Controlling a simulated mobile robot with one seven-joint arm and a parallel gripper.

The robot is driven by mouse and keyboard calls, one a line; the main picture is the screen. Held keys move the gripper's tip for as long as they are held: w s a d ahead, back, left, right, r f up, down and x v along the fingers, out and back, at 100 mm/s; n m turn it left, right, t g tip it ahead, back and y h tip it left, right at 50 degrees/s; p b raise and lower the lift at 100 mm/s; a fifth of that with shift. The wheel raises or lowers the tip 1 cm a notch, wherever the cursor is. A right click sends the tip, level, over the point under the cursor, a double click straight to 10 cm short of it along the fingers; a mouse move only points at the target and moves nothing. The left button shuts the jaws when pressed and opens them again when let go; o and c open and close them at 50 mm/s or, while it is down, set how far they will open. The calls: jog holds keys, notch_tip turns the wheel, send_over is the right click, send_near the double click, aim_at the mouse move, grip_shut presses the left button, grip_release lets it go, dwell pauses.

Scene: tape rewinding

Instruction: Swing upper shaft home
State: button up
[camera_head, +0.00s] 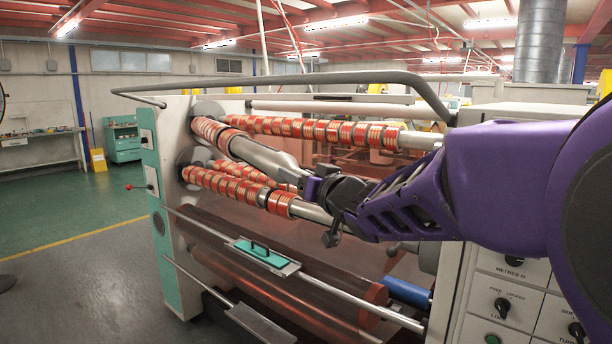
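The rewinding machine's upper disc (207,109) carries a shaft (262,155) that slants out and down toward me. Red-striped tape rolls (217,133) sit at its left end, and its grey right part is bare. Another upper shaft behind it, with a row of tape rolls (315,129), runs across to the machine's right side. My gripper (312,187) is at the slanting shaft's free end, seemingly at or touching it. My dark wrist and the distance hide the fingers, so I cannot tell whether they grip it.
A lower shaft with tape rolls (222,183) passes just below and behind my gripper. A grey guard bar (290,78) arches above. A teal-handled tray (262,254) sits on a front rail. The control panel (510,290) stands at right; open floor (85,270) lies left.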

grip_shut()
dwell(1.2)
